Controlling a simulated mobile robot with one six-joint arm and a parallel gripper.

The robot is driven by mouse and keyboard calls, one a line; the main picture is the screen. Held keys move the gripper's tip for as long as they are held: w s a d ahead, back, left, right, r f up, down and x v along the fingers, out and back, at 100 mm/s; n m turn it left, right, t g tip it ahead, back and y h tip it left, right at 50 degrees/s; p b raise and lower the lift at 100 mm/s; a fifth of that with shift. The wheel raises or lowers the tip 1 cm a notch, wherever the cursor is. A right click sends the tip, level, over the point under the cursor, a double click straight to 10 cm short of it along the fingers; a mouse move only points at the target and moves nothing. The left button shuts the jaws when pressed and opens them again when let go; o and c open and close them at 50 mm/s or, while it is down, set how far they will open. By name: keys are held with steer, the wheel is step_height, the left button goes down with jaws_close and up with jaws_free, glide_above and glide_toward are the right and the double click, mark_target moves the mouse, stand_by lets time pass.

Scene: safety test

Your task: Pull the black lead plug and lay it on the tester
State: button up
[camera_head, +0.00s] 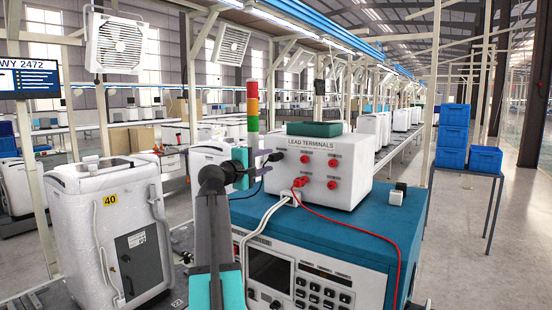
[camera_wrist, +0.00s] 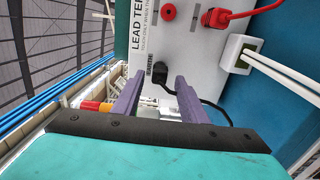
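The black lead plug (camera_wrist: 160,74) sits in the earth socket of the white lead terminals box (camera_head: 345,160). Its black cable (camera_wrist: 212,105) curves off to the right in the wrist view. My gripper (camera_head: 266,161) is at the left edge of the box. In the wrist view, my gripper (camera_wrist: 160,88) is open, with one finger on each side of the plug and gaps visible. Whether the fingertips reach past the plug body is hard to tell. In the head view the plug is hidden or too small to tell from the fingers.
A red plug (camera_head: 299,182) with a red lead and a white connector (camera_wrist: 240,53) with white cables are near the black plug. A small black-and-white item (camera_head: 397,194) sits on the tester's right side. A signal tower (camera_head: 252,112) stands behind my gripper.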

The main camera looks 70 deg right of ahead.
mark_target(271, 159)
steer(key=shift+b+x, duration=0.3)
steer(key=shift+x, duration=1.85)
steer(key=shift+c, duration=0.4)
jaws_close()
steer(key=shift+a, duration=0.1)
steer(key=shift+w+a, duration=0.1)
steer(key=shift+a, duration=0.35)
steer(key=shift+a, duration=0.1)
steer(key=shift+b+v, duration=0.3)
steer(key=shift+v, duration=0.45)
